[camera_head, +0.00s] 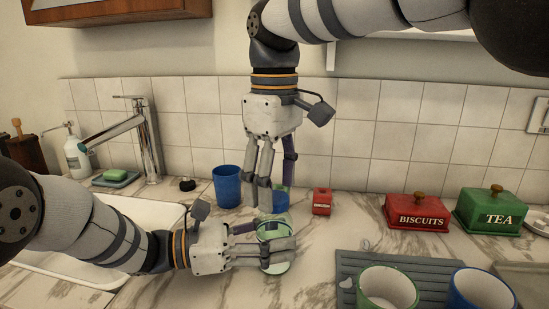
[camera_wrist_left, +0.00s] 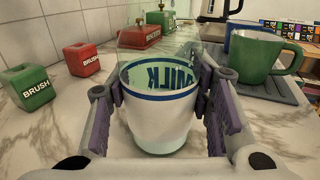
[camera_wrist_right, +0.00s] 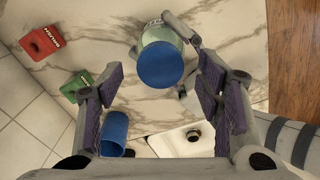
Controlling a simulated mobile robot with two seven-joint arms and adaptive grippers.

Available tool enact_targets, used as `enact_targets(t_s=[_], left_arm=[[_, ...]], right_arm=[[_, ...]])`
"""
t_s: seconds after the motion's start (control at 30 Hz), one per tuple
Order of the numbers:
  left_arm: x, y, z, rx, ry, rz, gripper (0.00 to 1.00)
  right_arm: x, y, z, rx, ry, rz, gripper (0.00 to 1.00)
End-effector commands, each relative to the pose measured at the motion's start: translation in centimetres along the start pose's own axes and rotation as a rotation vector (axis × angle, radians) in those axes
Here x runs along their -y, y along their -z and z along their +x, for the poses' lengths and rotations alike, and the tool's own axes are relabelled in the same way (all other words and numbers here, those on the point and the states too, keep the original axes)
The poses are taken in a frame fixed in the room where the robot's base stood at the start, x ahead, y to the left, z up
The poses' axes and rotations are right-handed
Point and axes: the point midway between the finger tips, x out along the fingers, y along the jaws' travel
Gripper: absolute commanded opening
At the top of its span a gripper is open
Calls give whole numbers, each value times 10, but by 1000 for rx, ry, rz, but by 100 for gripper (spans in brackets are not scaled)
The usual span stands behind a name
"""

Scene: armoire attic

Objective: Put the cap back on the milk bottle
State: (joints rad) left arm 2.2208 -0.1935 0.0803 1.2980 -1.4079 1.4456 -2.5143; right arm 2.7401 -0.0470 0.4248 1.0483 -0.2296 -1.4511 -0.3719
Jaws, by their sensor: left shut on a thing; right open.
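The milk bottle (camera_head: 271,233) is clear greenish glass with a white, blue-edged label. My left gripper (camera_head: 284,250) is shut around its body, which also shows between the fingers in the left wrist view (camera_wrist_left: 158,108). The blue cap (camera_wrist_right: 160,65) shows as a round disc over the bottle's top in the right wrist view. I cannot tell whether it is fully seated. My right gripper (camera_head: 266,204) points down above the bottle, open, its fingers spread on both sides of the cap and apart from it.
A blue cup (camera_head: 228,186), a green brush holder (camera_wrist_right: 76,86) and a red brush holder (camera_head: 322,201) stand behind the bottle. A drying mat (camera_head: 348,262) with mugs (camera_head: 388,290) lies at right. Red (camera_head: 418,213) and green tins (camera_head: 489,211) stand at the back. The sink is at left.

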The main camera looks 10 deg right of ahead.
Motion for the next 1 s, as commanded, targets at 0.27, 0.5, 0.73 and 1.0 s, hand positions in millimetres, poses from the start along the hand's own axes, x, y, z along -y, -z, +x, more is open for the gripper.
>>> enact_targets(t_s=[0.27,0.5,0.73,1.0], left_arm=[[0,0,0,0,0,1,0],[0,0,0,1,0,1,0],[0,0,0,0,0,1,0],[0,0,0,0,0,1,53]], right_arm=[[0,2,-68,-6,-2,0,60],[-3,0,-96,0,3,14,60],[1,-1,-106,-2,-1,-1,60],[1,-1,-106,-2,-1,-1,60]])
